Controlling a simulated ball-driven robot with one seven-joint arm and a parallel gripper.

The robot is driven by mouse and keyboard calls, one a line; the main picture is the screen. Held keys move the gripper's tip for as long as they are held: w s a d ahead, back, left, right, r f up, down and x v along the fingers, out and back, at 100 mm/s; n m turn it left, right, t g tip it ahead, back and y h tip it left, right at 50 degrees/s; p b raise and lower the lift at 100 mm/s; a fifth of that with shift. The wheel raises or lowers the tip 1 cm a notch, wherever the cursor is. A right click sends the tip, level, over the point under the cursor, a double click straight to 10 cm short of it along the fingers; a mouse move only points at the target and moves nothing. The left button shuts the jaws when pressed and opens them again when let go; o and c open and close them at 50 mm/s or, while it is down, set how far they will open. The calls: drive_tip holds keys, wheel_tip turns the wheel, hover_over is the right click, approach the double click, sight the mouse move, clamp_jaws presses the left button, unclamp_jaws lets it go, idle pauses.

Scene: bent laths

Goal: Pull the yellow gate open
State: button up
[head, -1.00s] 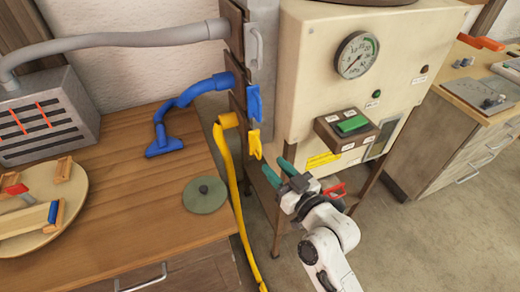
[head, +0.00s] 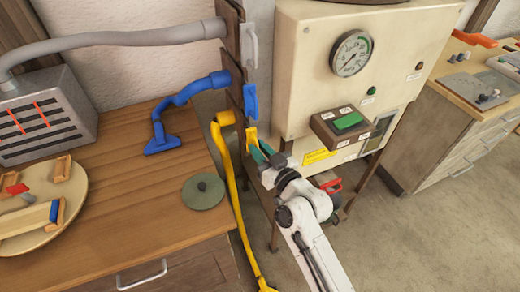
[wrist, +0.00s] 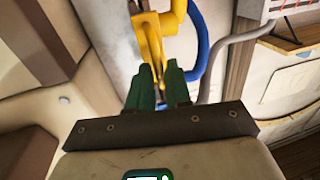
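In the wrist view the yellow handle (wrist: 152,45) runs down between my green fingers. My gripper (head: 262,152) is at the handle's lower part. In the wrist view my gripper (wrist: 159,68) has its fingers close together with only a narrow gap, and the yellow piece fills it.
The blue handle (head: 250,100) and grey handle (head: 249,45) are above the yellow one. A cream machine with a gauge (head: 351,54) and green button (head: 348,121) stands close on the right. The wooden table (head: 130,215) is on the left, with a green disc (head: 203,191).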

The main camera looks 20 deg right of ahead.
clamp_jaws()
idle(1.0)
